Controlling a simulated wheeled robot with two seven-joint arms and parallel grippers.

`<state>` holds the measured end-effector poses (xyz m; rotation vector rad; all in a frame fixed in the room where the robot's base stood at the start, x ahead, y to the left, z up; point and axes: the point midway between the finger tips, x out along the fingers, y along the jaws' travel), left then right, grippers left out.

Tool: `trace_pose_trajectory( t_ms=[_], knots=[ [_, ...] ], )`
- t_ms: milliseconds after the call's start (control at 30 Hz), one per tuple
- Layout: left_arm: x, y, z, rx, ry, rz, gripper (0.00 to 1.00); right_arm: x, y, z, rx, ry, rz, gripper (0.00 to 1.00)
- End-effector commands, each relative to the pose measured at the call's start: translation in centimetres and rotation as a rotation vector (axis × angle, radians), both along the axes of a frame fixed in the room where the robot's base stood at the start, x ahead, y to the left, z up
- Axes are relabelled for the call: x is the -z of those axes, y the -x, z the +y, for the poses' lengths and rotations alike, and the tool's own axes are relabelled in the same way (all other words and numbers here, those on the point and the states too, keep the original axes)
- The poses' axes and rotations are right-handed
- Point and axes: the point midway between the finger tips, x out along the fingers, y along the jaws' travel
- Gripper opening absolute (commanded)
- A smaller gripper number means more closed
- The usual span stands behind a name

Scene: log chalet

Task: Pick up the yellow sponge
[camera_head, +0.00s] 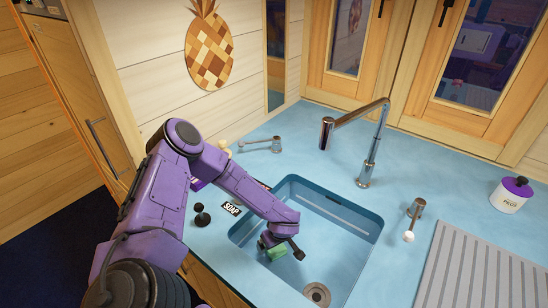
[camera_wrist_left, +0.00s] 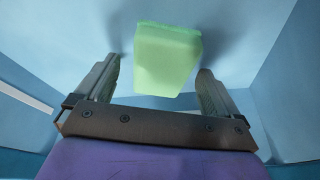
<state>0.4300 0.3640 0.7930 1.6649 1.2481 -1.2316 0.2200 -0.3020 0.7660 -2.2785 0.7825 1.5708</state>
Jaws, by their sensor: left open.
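A sponge, light green in these pictures rather than clear yellow, lies in the blue sink (camera_head: 345,225). My right gripper is not in view.
The sink walls stand close around my left gripper, and the drain (camera_head: 317,293) lies near it. A tall faucet (camera_head: 368,160) rises behind the basin. A SOAP label (camera_head: 231,208) is at the left rim. A white canister (camera_head: 509,197) and grooved drainboard (camera_head: 478,265) are right.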

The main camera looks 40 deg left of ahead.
Motion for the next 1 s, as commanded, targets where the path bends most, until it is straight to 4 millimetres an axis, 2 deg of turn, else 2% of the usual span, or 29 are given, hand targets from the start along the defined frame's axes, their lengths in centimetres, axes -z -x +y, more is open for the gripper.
trace_pose_trajectory(
  t_ms=[100, 767, 800, 867, 933, 967, 1000],
  knots=[
    [0.66, -0.08, 0.16, 0.001, 0.0, -0.001, 0.96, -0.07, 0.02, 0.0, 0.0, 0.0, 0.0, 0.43],
    [1.12, -0.1, 0.11, 0.001, 0.0, -0.001, 0.96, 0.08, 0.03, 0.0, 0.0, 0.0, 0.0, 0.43],
    [1.12, -0.1, 0.11, 0.002, 0.0, -0.002, 0.89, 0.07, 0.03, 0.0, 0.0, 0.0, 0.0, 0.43],
    [1.11, -0.1, 0.11, 0.002, 0.001, -0.001, 0.7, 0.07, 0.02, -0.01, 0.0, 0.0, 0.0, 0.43],
    [1.11, -0.1, 0.11, 0.002, 0.001, -0.001, 0.47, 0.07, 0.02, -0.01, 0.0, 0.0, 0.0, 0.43],
    [1.11, -0.1, 0.11, 0.002, 0.001, -0.001, 0.41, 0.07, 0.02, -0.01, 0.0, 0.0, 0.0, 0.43],
    [1.11, -0.1, 0.11, 0.002, 0.001, -0.001, 0.41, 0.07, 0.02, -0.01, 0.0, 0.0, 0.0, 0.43]
  ],
)
